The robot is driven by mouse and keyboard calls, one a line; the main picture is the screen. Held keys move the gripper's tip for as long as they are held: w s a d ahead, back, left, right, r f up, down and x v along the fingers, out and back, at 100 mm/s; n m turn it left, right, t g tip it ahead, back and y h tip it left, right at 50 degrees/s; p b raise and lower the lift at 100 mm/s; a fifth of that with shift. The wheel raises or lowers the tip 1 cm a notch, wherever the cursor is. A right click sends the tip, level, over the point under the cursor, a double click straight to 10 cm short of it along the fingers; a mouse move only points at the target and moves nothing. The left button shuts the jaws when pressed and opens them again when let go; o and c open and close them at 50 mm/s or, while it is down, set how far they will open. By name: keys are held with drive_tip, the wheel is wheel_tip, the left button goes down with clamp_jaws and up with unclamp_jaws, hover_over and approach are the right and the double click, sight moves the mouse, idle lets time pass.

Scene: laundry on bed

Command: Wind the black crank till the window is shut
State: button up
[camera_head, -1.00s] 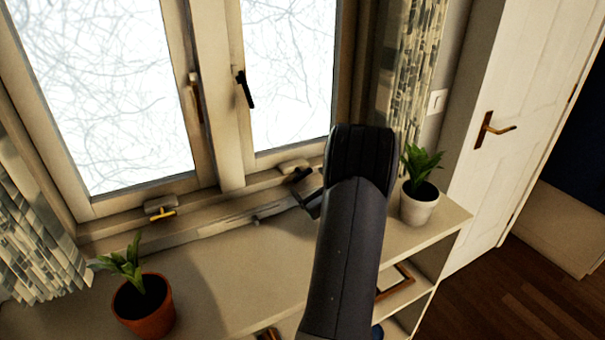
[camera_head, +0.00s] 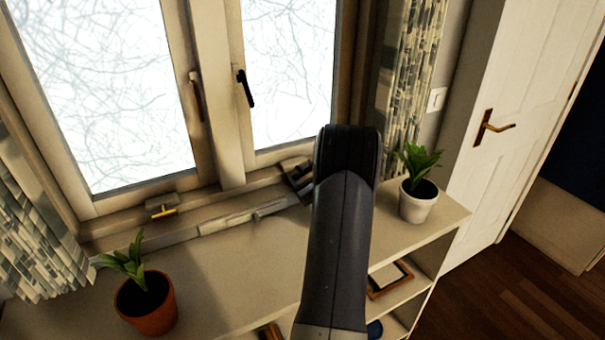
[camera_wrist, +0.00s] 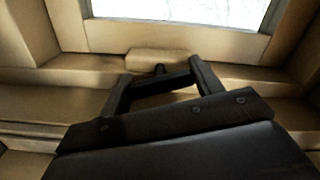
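The right window pane (camera_head: 290,75) stands above a pale crank housing (camera_wrist: 158,60) on the sill. I cannot tell whether this pane is slightly ajar. The black crank (camera_wrist: 160,70) shows as a dark stub and bar in front of the housing in the wrist view. My gripper (camera_wrist: 160,78) reaches to it with its two dark fingers apart, one on each side of the bar. I cannot see whether the fingers touch it. In the head view my gripper (camera_head: 299,180) is at the right end of the sill, and my arm hides most of the crank.
A yellow crank (camera_head: 163,212) sits under the left pane (camera_head: 105,90). A black window handle (camera_head: 245,88) is on the right frame. A terracotta pot (camera_head: 147,305) stands at the left of the shelf (camera_head: 235,270), a white pot (camera_head: 417,202) at its right.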

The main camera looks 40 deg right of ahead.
drive_tip(key=c, duration=0.4)
drive_tip(key=shift+f+m+b, duration=0.15)
drive_tip(key=shift+m+b, duration=1.2)
drive_tip(key=shift+m, duration=0.85)
drive_tip(key=o, duration=1)
drive_tip(key=b+v, duration=0.1)
drive_tip(key=v, duration=1)
drive_tip(key=shift+b, duration=0.35)
drive_tip(key=shift+d, duration=0.1)
